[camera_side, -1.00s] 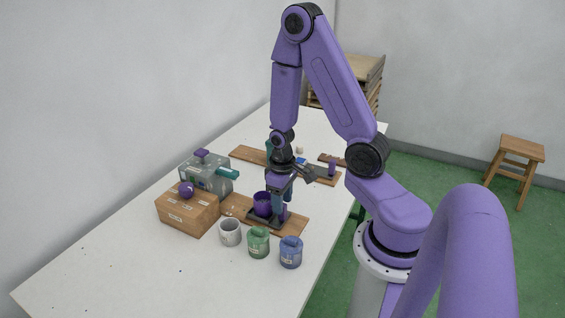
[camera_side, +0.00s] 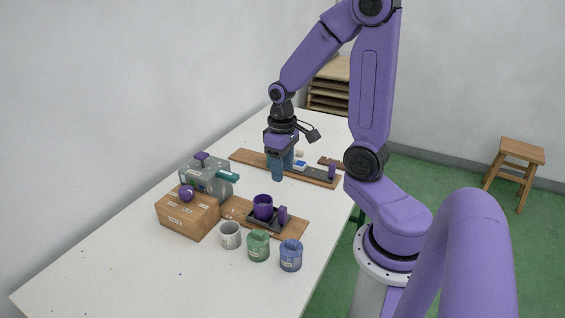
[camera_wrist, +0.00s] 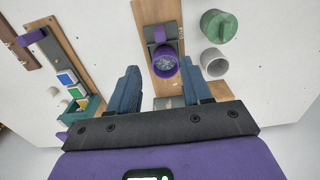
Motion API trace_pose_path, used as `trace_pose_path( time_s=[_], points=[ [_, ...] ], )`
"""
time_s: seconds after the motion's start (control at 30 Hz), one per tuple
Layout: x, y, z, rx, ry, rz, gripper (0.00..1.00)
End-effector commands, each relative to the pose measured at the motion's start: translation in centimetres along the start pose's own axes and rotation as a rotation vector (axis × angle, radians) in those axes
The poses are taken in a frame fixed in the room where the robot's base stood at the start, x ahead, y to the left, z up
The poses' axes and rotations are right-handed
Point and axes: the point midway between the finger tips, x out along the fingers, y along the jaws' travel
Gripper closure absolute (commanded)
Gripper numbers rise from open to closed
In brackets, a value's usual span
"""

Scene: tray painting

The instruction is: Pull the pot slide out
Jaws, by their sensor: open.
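The pot slide is a dark carriage (camera_side: 268,222) on a wooden board (camera_side: 293,230), with a purple upright handle (camera_side: 282,215) at its right end. A purple pot (camera_side: 263,206) stands on it. In the wrist view, the pot (camera_wrist: 165,64) shows open-topped with pale contents, and the handle (camera_wrist: 159,34) lies beyond it. My gripper (camera_side: 283,172) is open and empty, raised behind the pot slide near the second board. In the wrist view, the open fingers of my gripper (camera_wrist: 164,75) show either side of the pot's image, apart from it.
A grey cup (camera_side: 230,234), green jar (camera_side: 258,245) and blue jar (camera_side: 291,254) stand in front of the slide's board. A second board (camera_side: 245,157) bears another purple-handled slide (camera_side: 331,170). The table's near left is clear.

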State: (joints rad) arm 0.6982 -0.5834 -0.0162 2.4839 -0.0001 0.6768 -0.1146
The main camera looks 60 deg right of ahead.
Motion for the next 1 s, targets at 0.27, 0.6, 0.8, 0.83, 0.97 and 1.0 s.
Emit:
trace_pose_path(
  time_s=[0.27, 0.6, 0.8, 0.83, 0.97, 1.0],
  points=[
    [-1.1, 0.0, 0.1, 0.000, 0.000, 0.000, 0.51],
    [-1.1, 0.1, -0.1, 0.029, -0.006, -0.004, 0.66],
    [-1.0, 1.2, -0.7, 0.251, -0.048, -0.036, 0.66],
    [-1.0, 1.4, -0.8, 0.300, -0.057, -0.044, 0.66],
    [-1.0, 2.3, -1.1, 0.509, -0.097, -0.078, 0.66],
    [-1.0, 2.6, -1.1, 0.571, -0.108, -0.088, 0.66]
  ],
)
